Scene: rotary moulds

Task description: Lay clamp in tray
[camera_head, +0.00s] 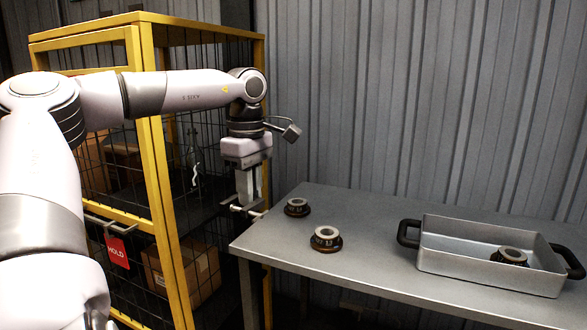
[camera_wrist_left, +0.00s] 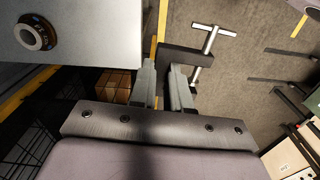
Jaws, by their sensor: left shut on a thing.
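The clamp (camera_wrist_left: 185,54) is dark with a pale metal screw and T-bar handle. My left gripper (camera_head: 249,195) is shut on it, just past the left end of the table and above floor level. In the left wrist view the gripper fingers (camera_wrist_left: 162,85) grip the clamp's frame, and the T-handle points away to the upper right. In the head view only small pale parts of the clamp show by the fingertips. The silver tray (camera_head: 480,277) with black handles stands at the table's right side, with one round dark part (camera_head: 512,256) inside. My right gripper is not in view.
Two round dark parts with pale centres, one at the back (camera_head: 297,208) and one in front (camera_head: 326,239), stand on the grey table (camera_head: 385,262) between gripper and tray. A yellow-framed mesh cage (camera_head: 158,190) with cardboard boxes stands left, close to the gripper.

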